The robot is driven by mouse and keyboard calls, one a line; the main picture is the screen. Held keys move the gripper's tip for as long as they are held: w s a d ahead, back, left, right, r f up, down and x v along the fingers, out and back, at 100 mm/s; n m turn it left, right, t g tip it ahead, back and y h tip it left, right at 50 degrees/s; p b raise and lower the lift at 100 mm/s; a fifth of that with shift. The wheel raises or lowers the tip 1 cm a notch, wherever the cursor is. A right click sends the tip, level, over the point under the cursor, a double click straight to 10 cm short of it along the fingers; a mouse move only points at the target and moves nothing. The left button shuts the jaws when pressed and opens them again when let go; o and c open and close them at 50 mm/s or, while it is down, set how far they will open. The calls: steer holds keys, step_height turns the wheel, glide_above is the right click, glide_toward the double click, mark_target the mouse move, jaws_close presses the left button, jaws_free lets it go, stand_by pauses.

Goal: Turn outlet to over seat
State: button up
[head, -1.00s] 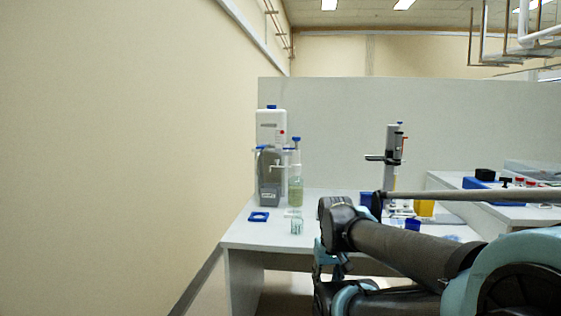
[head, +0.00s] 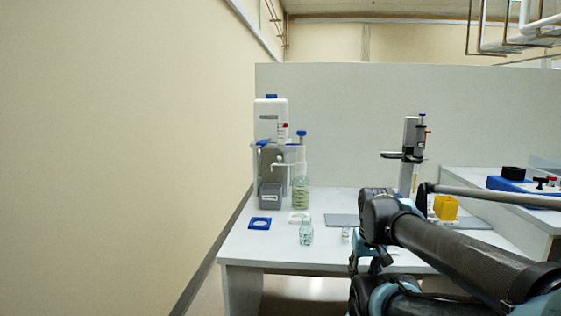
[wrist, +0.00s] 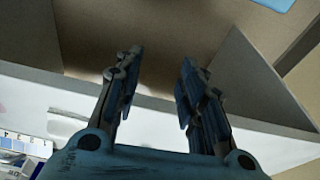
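A dispenser stands at the back left of the table, with a white bottle (head: 271,122) on top and a grey body (head: 270,196) below. A small pale outlet spout (head: 279,163) shows on its front, at the right; its exact direction is hard to tell. A blue square seat (head: 251,224) with a round pale middle lies flat in front of the dispenser. My gripper (wrist: 160,75) is open and empty in the wrist view, beneath or beside a pale panel edge. In the head view it is low at the right, largely hidden by my arm, and apart from the dispenser.
A bottle of greenish liquid (head: 301,194) with a blue top stands right of the dispenser. A clear jar (head: 306,234) and a small vial (head: 345,235) stand near the front. A stand (head: 410,150) and a yellow box (head: 445,208) are at the right. A wall borders the left.

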steer(key=w+a+r+n+t+y, duration=0.4)
steer(key=w+r, duration=0.3)
steer(key=w, duration=0.6)
steer(key=w+a+r+n+t+y, duration=0.3)
steer(key=w+a+r, duration=0.45)
steer(key=w, duration=0.65)
steer(key=w+a+r+n+t+y, duration=0.1)
steer(key=w+a+r+t+y, duration=0.5)
steer(key=w, duration=0.7)
steer(key=w+a, duration=0.3)
steer(key=w, duration=0.1)
steer(key=w+a+r+g, duration=0.1)
steer(key=w+a, duration=0.3)
steer(key=w+a+g, duration=0.1)
steer(key=w+a, duration=0.2)
steer(key=w, duration=0.1)
steer(key=shift+w+a+r+h, duration=0.15)
steer(key=shift+w+h, duration=0.2)
steer(key=shift+h, duration=0.05)
jaws_close()
